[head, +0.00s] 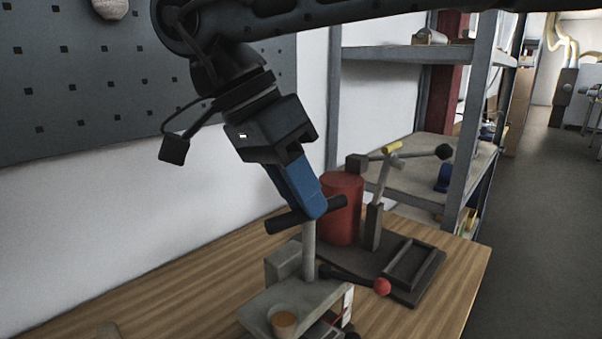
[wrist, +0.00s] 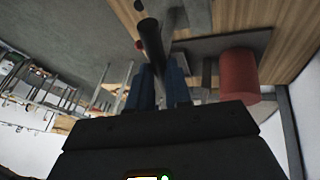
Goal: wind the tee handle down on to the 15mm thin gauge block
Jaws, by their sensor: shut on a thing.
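The tee handle (head: 283,223) is a black crossbar on top of an upright grey post (head: 308,252), above a grey fixture (head: 262,304) on the wooden bench. My gripper (head: 314,210) reaches down from above, its blue fingers shut on the crossbar, whose two ends stick out on either side. In the wrist view the black bar (wrist: 150,36) runs out from between the blue fingers of my gripper (wrist: 160,72). I cannot make out the 15mm thin gauge block for certain. A small round tan-topped piece (head: 284,320) is at the fixture's front.
A red cylinder (head: 342,208) stands just behind the handle; it also shows in the wrist view (wrist: 239,74). Right of it are a dark base plate (head: 345,262), an upright lever clamp and a red ball knob (head: 382,287). Metal shelving (head: 400,55) stands behind. The bench's left side is mostly clear.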

